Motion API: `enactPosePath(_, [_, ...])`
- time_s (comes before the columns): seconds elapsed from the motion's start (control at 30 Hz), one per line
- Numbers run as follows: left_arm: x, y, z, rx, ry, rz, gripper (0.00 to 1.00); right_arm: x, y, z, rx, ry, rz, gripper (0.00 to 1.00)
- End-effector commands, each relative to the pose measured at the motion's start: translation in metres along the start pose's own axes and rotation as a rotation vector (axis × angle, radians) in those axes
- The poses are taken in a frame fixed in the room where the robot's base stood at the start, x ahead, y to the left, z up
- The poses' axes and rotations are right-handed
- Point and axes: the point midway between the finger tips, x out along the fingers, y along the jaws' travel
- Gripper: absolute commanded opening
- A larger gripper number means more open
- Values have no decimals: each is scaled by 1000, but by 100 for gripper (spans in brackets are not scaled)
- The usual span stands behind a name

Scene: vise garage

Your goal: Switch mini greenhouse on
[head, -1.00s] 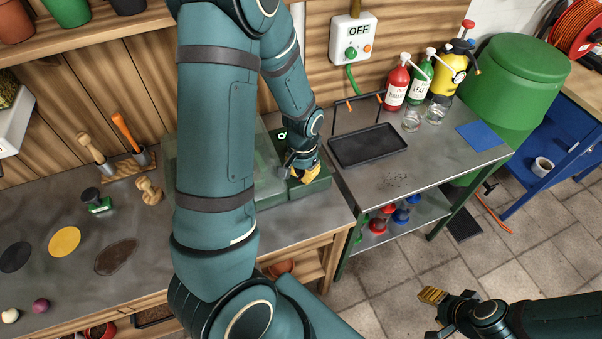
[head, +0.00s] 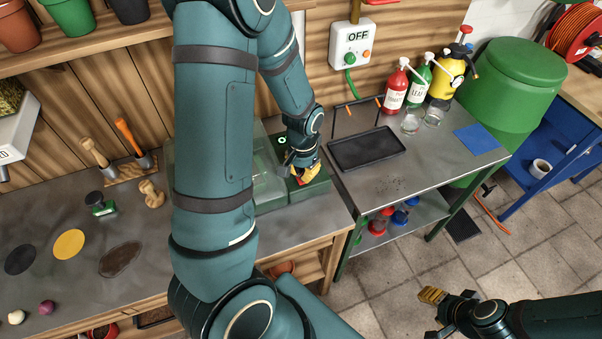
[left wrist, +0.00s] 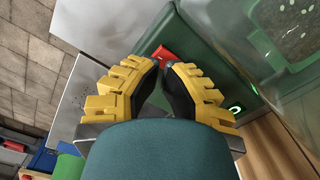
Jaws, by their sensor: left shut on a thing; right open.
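The mini greenhouse is a dark green base (head: 316,186) with a clear cover (head: 268,188) on the workbench's right end; my left arm hides part of it. A small red switch part (left wrist: 164,53) sits on the base; it also shows in the head view (head: 302,181). My left gripper (head: 307,174), with yellow fingertips, is shut on this red part, its tips close together there in the left wrist view (left wrist: 163,66). A green light (left wrist: 235,109) glows on the base. My right gripper (head: 432,296) is open and empty over the floor.
A wall box reading OFF (head: 351,44) hangs behind. A metal side table (head: 385,170) holds a black tray (head: 366,148), bottles and glasses. Hand tools (head: 128,165) and a stamp (head: 100,204) stand left on the bench. Tiled floor is open at the right front.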

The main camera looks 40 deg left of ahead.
Motion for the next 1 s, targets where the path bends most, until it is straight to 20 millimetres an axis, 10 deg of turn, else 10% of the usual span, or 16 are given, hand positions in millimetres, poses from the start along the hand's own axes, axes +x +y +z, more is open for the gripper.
enactPosePath(1.0, [-41,0,0,0,0,0,0,-30,-12,-4,0,0,0,47])
